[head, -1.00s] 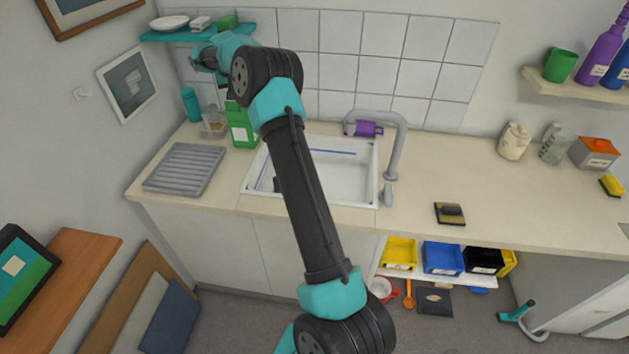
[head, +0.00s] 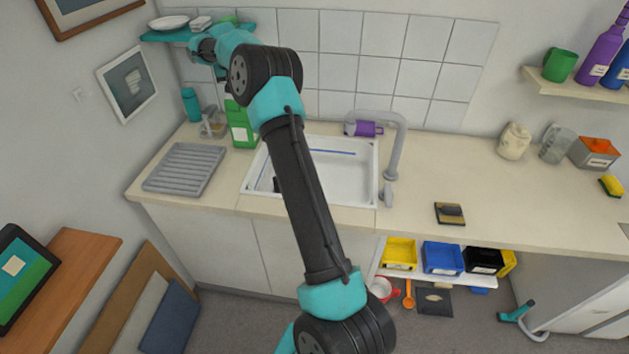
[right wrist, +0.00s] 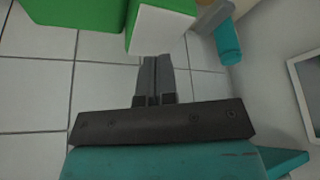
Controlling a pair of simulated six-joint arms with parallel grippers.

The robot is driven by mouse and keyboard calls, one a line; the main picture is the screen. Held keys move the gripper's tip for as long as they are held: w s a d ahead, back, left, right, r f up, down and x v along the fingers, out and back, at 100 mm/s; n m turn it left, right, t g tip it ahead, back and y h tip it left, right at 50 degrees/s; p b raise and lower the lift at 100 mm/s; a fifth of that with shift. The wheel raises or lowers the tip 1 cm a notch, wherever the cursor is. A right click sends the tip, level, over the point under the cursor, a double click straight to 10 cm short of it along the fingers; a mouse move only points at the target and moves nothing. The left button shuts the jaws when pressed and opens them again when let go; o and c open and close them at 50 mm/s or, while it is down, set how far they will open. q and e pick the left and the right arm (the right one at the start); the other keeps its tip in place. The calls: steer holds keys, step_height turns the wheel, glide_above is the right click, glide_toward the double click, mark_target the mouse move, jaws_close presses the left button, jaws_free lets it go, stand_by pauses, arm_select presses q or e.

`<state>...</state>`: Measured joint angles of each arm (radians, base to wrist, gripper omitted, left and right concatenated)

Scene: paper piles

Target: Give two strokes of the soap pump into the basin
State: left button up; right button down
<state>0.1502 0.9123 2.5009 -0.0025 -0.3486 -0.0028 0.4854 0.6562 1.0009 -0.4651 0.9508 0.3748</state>
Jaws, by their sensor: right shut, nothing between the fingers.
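The white basin (head: 345,185) is set into the counter under a grey tap (head: 395,150). I cannot tell for sure which item is the soap pump. A purple item with a pale label (head: 363,129) is at the basin's back edge, partly behind the tap. My right gripper (head: 203,50) is high at the upper left, near the wall shelf and well away from the basin. In the right wrist view its fingers (right wrist: 155,66) are together and empty, in front of wall tiles. My left gripper is not in view.
A green carton (head: 240,125), a clear container (head: 212,124) and a teal bottle (head: 190,104) stand left of the basin, near a ribbed grey rack (head: 183,168). A teal shelf (head: 160,36) is beside my gripper.

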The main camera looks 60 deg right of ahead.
steer(key=shift+r, duration=3)
